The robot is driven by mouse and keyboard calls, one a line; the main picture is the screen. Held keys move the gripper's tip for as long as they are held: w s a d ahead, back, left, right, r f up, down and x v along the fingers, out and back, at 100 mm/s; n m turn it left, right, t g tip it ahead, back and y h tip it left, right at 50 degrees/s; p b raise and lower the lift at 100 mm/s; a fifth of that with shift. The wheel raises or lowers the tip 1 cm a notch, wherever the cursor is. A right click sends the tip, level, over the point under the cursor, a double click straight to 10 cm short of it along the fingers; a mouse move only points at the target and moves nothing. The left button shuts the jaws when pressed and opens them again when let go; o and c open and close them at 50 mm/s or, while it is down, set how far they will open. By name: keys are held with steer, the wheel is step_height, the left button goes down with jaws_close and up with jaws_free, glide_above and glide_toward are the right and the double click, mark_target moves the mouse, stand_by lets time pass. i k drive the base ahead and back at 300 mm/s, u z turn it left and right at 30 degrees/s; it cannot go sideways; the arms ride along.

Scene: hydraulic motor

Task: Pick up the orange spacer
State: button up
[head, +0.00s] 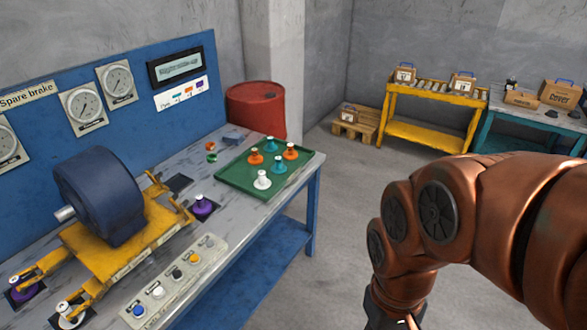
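Two orange spacers stand on the green tray (232,177) on the workbench. One orange spacer (256,157) is at the tray's left side, the other orange spacer (291,152) near its right edge. Two teal spacers, one behind (270,145) and one in front (279,165), stand between them. A white spacer (262,181) stands nearer the front. All look upright. My copper-coloured arm fills the right side and reaches down past the bottom edge.
The workbench (222,212) carries a dark blue motor (98,194) on a yellow mount, a purple spacer (203,207) and a button panel (172,283). A red barrel (257,108) stands behind the tray. Yellow (427,133) and teal tables stand at the back. Grey floor between is clear.

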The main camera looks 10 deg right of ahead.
mark_target(290, 154)
steer(key=u, duration=0.25)
steer(key=k, duration=0.3)
steer(key=z, duration=1.05)
steer(key=i, duration=1.15)
steer(key=u, duration=0.6)
steer(key=i, duration=0.75)
steer(key=u, duration=1.2)
steer(key=i, duration=0.25)
steer(key=u, duration=0.2)
